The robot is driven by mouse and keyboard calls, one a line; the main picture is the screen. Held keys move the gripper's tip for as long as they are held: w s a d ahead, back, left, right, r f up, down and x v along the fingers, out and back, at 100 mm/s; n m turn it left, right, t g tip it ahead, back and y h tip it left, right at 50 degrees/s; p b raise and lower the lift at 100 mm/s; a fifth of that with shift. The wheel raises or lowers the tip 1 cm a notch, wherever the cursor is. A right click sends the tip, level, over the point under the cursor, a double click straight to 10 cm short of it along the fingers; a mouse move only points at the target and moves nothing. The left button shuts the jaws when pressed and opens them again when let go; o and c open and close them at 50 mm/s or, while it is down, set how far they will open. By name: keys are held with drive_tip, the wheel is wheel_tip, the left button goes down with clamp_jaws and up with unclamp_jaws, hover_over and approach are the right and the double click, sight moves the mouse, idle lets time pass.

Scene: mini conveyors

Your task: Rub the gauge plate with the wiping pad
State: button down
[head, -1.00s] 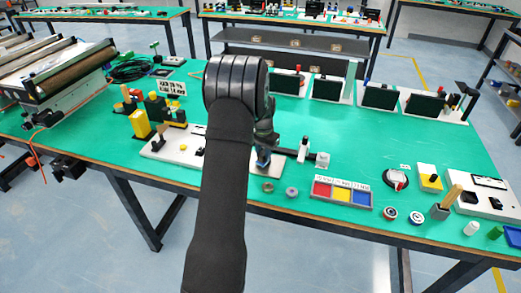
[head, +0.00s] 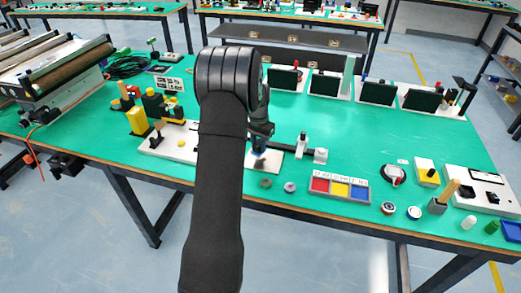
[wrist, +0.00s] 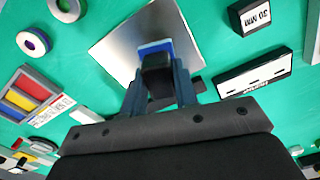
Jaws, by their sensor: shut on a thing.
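My gripper (wrist: 158,85) is shut on the wiping pad (wrist: 154,46), a dark block with a blue and white layer at its far end. The gauge plate (wrist: 112,42) is a shiny metal square on the green table, under and beyond the pad in the wrist view. The pad appears over the plate's near part; I cannot tell whether they touch. In the head view, my gripper (head: 261,142) is above the plate (head: 272,164), and my arm hides the plate's left side.
A tray with red, yellow and blue compartments (head: 368,199) stands right of the plate. Two small rings (wrist: 33,42) lie near it. A "30 MM" block (wrist: 255,15) and a labelled white bar (wrist: 254,76) lie on the plate's other side.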

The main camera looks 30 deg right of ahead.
drive_tip(key=shift+r, duration=2.6)
drive_tip(key=shift+f, duration=0.2)
